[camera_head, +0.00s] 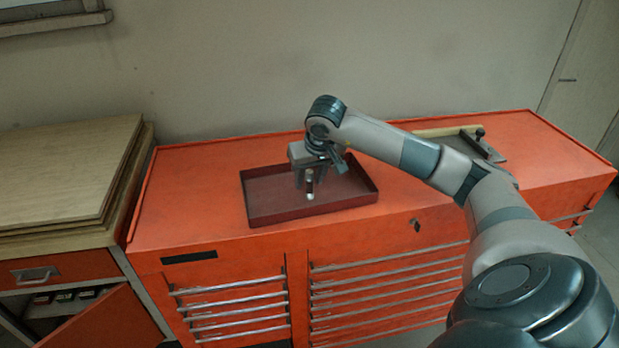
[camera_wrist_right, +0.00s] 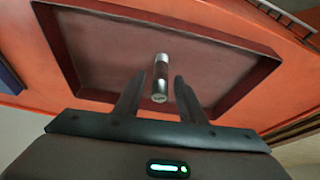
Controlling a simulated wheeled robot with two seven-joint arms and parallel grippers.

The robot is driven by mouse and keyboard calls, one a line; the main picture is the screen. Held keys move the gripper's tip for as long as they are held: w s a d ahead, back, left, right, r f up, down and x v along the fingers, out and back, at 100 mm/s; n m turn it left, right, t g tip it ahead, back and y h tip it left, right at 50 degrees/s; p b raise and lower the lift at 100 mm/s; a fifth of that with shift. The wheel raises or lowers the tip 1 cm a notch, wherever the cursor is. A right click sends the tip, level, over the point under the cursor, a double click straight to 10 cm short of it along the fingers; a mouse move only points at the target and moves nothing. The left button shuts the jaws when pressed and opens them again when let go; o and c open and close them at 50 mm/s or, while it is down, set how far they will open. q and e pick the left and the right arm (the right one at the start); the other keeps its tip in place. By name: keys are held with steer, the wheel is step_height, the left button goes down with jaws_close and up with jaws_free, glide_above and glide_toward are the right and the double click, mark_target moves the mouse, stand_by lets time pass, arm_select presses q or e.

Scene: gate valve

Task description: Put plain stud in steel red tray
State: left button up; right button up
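The steel red tray (camera_head: 345,204) is a dark red, shallow rectangular tray on top of the orange cabinet. The plain stud (camera_wrist_right: 160,78), a short metallic cylinder with a darker middle, is inside the tray outline in the right wrist view; its pale end (camera_head: 310,196) shows below my right gripper in the head view. My right gripper (camera_wrist_right: 160,82) is over the tray and points down. Its fingers are on either side of the stud, with a visible gap on each side. I cannot tell whether the stud stands or lies. My left gripper is not in view.
The orange cabinet top (camera_head: 200,200) is clear left of the tray. A grey tray-like item with a dark part (camera_head: 481,140) lies at the back right, behind my right arm. A wooden-topped bench (camera_head: 60,170) stands at the left. A wall is behind.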

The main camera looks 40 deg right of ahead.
steer(key=shift+r, duration=0.15)
steer(key=shift+r, duration=0.15)
steer(key=b+v, duration=0.3)
steer(key=v, duration=0.8)
steer(key=shift+r, duration=0.35)
steer(key=shift+s, duration=0.1)
stand_by(0.3)
